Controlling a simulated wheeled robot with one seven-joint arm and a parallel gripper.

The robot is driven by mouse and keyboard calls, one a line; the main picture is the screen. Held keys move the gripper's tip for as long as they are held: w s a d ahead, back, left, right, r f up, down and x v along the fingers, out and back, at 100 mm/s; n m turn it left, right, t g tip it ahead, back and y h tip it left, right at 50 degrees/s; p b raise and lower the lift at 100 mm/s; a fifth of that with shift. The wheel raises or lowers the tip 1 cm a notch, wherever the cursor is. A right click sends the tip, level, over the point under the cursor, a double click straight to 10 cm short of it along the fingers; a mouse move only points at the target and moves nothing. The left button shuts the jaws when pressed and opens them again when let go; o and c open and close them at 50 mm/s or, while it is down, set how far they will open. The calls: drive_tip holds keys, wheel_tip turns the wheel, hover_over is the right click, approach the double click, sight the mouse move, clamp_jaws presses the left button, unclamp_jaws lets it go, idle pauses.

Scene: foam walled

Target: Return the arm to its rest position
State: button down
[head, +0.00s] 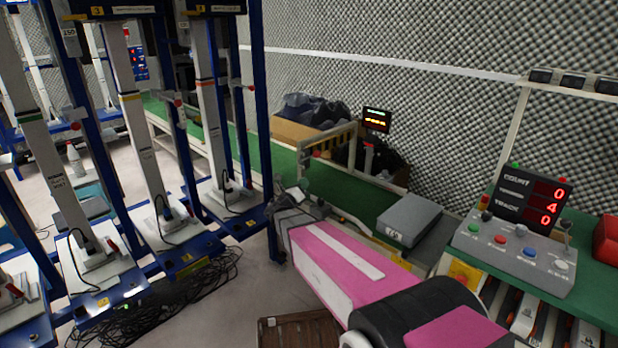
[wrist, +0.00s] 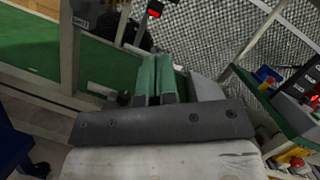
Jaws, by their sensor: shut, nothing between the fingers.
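My arm stretches from the lower right of the head view toward its middle, with pink and white links and dark joints. At its far end is my gripper (head: 290,190), small and dark, in front of the green conveyor. In the wrist view my gripper (wrist: 156,62) shows two greenish fingers side by side, closed together with nothing between them. The fingertips are apart from the things around them, as far as I can tell.
Blue-framed stands (head: 262,120) with white columns fill the left. Black cables (head: 200,290) lie on the floor. A grey box (head: 408,220) and a control panel (head: 515,250) with a red display are at right. A wooden crate (head: 300,330) is below my arm.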

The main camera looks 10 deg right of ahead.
drive_tip(key=shift+s+a+f, duration=0.15)
drive_tip(key=shift+s+a, duration=0.3)
drive_tip(key=s+d+f+m+g+y, duration=0.4)
drive_tip(key=s+d+f+m+g, duration=0.65)
drive_tip(key=m, duration=0.85)
drive_tip(key=s+a+f+m+g+y, duration=0.1)
drive_tip(key=s+a+m+g+y, duration=0.1)
drive_tip(key=s+m+y, duration=0.3)
drive_tip(key=s+a+f+m+g+y, duration=0.1)
drive_tip(key=s+a+m+g+y, duration=0.1)
drive_tip(key=s+a+m+y, duration=0.2)
drive_tip(key=s+m+y, duration=0.1)
drive_tip(key=s+m, duration=0.2)
drive_tip(key=m, duration=0.3)
drive_tip(key=shift+s+f+g+y, duration=0.2)
drive_tip(key=shift+f+g+y, duration=0.1)
drive_tip(key=shift+g, duration=0.05)
